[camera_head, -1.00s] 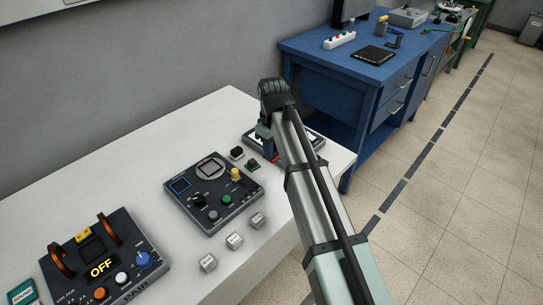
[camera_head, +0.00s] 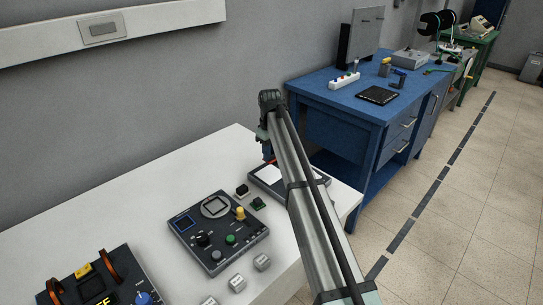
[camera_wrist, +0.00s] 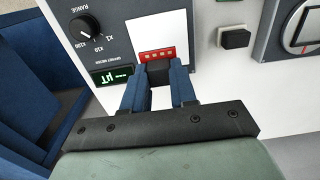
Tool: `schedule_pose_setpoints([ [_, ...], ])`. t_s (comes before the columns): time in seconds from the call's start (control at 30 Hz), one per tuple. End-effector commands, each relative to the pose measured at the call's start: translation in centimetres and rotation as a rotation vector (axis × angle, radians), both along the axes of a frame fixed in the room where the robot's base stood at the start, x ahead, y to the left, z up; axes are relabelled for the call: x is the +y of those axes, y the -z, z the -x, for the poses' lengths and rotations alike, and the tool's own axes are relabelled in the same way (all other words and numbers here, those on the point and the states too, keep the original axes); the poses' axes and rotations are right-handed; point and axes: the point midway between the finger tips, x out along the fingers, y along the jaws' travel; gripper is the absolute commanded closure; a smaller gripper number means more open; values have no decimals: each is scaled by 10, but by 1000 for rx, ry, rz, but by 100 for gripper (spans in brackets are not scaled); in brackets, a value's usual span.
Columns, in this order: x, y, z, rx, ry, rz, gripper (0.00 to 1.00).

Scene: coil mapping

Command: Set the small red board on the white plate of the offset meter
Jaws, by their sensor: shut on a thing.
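The offset meter (camera_wrist: 116,62) is a dark panel with a RANGE knob (camera_wrist: 84,27), a green-lit display and a white plate (camera_wrist: 157,24). My gripper (camera_wrist: 158,82) is shut on the small red board (camera_wrist: 158,54) by a black part between its blue fingers. In the wrist view the red board overlaps the edge of the white plate nearest the gripper. I cannot tell whether it touches the plate. In the head view the meter (camera_head: 318,200) is partly hidden behind my arm, its white plate (camera_head: 268,174) shows, and my gripper (camera_head: 266,150) is at its wall side.
On the white table (camera_head: 130,200) stand a dark control panel (camera_head: 219,232) with knobs, black and green blocks (camera_head: 258,203) near the meter, and several small grey cubes (camera_head: 262,262). A blue bench (camera_head: 340,115) stands beyond the table's far end.

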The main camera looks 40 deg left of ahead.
Motion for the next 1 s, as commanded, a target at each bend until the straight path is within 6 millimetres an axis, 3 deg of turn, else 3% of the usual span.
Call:
schedule_pose_setpoints([
  [0.7,-1,47,1,1,0,1,100],
  [1.0,0,55,0,0,0,0,100],
])
